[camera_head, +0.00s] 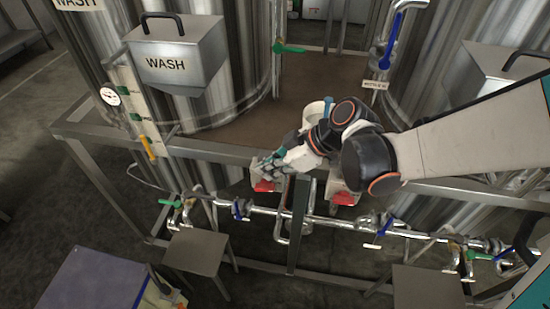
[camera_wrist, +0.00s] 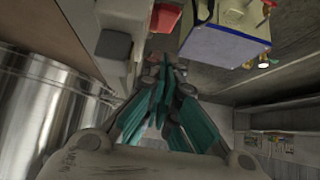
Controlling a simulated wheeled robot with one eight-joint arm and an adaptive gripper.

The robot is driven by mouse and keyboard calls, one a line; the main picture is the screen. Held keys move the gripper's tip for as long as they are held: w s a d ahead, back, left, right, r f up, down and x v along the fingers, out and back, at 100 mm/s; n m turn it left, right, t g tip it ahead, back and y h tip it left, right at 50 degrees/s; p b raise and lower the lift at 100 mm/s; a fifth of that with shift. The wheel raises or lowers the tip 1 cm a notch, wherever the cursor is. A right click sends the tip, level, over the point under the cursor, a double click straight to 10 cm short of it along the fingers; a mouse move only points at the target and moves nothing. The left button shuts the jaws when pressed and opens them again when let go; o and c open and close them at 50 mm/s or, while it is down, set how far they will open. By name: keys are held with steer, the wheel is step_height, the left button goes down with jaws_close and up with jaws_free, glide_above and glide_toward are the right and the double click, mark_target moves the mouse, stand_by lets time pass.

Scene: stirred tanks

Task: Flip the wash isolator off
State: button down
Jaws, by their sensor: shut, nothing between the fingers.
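Two pale switch boxes with red handles are mounted on the frame rail in the head view. The left box's red handle (camera_head: 265,186) lies just below my gripper's fingertips. The right box's red handle (camera_head: 345,198) is below my arm. No label on either box is readable, so I cannot tell by name which is the wash isolator; the left one is nearer the WASH tank. My gripper (camera_head: 260,167) is shut and empty, its teal fingers together. In the wrist view, my gripper (camera_wrist: 168,70) points toward a red handle (camera_wrist: 167,17), with a gap between them.
A steel tank with a WASH-labelled hopper (camera_head: 175,55) stands at left. Pipes with blue and green valves (camera_head: 240,209) run below the frame rail (camera_head: 215,153). Steel stools (camera_head: 195,252) stand in front. A white container (camera_head: 313,112) sits on the brown deck behind my gripper.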

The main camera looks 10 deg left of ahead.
steer(key=shift+a+r+p, duration=0.2)
steer(key=shift+r+p, duration=0.2)
steer(key=shift+r, duration=0.55)
steer(key=d+f, duration=0.1)
steer(key=d, duration=0.9)
steer(key=shift+s+p, duration=0.35)
steer(key=shift+s, duration=0.05)
steer(key=shift+f, duration=0.1)
steer(key=s+d+r+m+t+h+b, duration=0.2)
steer(key=s+d+r+m+t+h, duration=0.1)
steer(key=d+m, duration=0.5)
steer(key=s+d+r+m+t+h+b, duration=0.2)
steer(key=s+d+r+m+t+h, duration=0.1)
steer(key=d+m, duration=0.5)
steer(key=shift+s+d+r+m+h, duration=0.3)
steer(key=shift+s+d+r+h, duration=0.25)
steer(key=shift+s+h, duration=0.45)
steer(key=c, duration=1.7)
jaws_free()
steer(key=shift+d, duration=0.3)
steer(key=shift+o, duration=0.2)
steer(key=shift+w+h+b, duration=0.1)
steer(key=shift+h+b, duration=0.2)
